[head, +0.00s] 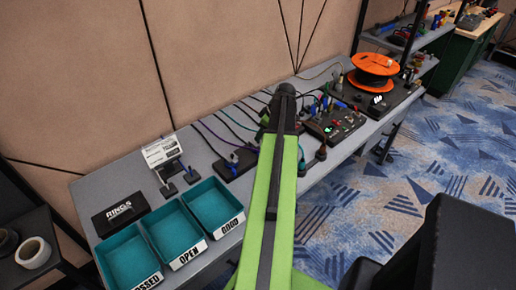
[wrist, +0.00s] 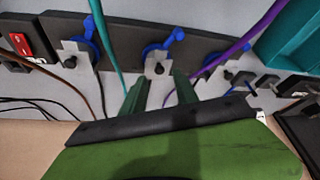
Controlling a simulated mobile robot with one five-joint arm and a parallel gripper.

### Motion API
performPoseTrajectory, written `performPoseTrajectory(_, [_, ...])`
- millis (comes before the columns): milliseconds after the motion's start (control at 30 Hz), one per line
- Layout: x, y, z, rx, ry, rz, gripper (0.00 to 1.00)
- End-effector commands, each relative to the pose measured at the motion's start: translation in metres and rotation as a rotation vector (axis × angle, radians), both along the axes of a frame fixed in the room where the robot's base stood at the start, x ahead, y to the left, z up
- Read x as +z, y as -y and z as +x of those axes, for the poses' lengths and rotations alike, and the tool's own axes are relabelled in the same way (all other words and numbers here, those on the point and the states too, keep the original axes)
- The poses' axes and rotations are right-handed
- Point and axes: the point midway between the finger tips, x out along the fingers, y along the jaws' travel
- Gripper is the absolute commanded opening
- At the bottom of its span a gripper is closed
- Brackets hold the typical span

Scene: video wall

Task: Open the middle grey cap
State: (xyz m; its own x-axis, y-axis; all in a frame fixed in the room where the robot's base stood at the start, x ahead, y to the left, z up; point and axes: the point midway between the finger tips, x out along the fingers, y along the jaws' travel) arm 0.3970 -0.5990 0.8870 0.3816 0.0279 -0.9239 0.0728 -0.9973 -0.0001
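In the wrist view, three light grey caps stand in a row along a dark strip (wrist: 205,45), each with a blue part beside it. The middle grey cap (wrist: 157,59) is straight ahead of my gripper (wrist: 160,84). One grey cap (wrist: 76,51) is on the left and another (wrist: 226,68) on the right. My gripper's two dark green fingers are apart with nothing between them. They are just short of the middle cap in the picture; I cannot tell whether they touch it. In the head view, my green arm hides the gripper.
Teal and purple cables run close to the fingers. A red switch (wrist: 20,44) is at far left of the wrist view. In the head view, teal trays (head: 212,207) stand front left on the grey table, and an orange spool (head: 375,70) is at the back.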

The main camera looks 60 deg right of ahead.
Motion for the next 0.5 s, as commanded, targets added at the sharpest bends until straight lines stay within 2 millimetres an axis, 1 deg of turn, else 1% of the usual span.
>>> performPoseTrajectory(33, [-0.0171,0.0002,0.0037,0.0,0.0,0.0,0.36])
performPoseTrajectory(100, [-0.0228,0.0,0.0071,0.0,0.0,0.0,0.36])
performPoseTrajectory(200, [-0.0248,-0.0004,0.0094,-0.001,0.0,-0.001,0.36])
performPoseTrajectory(400, [-0.0223,-0.0004,0.0093,-0.001,0.0,-0.001,0.36])
performPoseTrajectory(433, [-0.0224,-0.0004,0.0093,-0.001,0.0,-0.001,0.35])
performPoseTrajectory(500, [-0.0224,-0.0003,0.0092,-0.002,0.0,0.0,0.25])
